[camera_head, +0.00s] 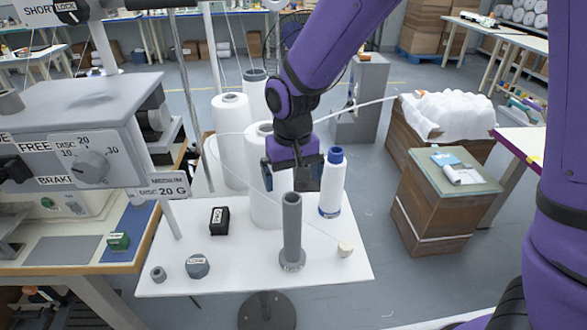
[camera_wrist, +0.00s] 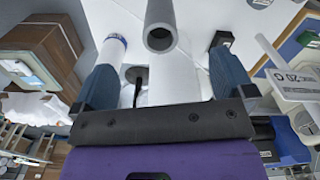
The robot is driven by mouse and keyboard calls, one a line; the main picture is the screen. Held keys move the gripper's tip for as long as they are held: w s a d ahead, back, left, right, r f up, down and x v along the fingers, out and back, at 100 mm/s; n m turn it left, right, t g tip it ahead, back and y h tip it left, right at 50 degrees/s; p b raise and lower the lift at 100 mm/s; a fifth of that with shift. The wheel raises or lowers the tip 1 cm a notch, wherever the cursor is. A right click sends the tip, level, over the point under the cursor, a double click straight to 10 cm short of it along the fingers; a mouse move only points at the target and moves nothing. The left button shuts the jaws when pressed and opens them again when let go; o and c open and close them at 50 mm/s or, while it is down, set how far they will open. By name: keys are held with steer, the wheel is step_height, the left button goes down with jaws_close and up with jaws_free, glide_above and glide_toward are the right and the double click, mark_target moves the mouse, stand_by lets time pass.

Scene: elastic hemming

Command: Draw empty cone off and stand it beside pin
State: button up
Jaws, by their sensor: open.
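A grey hollow tube (camera_head: 292,222), which looks like the empty cone, stands upright on a small round base on the white board (camera_head: 240,277). Its open top rim also shows in the wrist view (camera_wrist: 160,40). Any pin inside it is hidden. My gripper (camera_head: 291,180) is open and empty, just above and behind the tube's top in the head view. In the wrist view my gripper's (camera_wrist: 167,80) two fingers are wide apart, with the tube's mouth ahead of them and between them in the picture. I cannot see contact with the tube.
A white spool with a blue top (camera_head: 332,185) stands close right of the tube. Large white thread cones (camera_head: 231,145) stand behind.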

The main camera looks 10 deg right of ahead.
mark_target(293, 199)
step_height(293, 199, down, 10)
steer(key=shift+r, duration=0.1)
stand_by(0.4)
steer(key=shift+c, duration=0.5)
steer(key=c, duration=1)
steer(key=shift+o, duration=1.1)
steer(key=shift+c, duration=1)
steer(key=shift+r, duration=0.15)
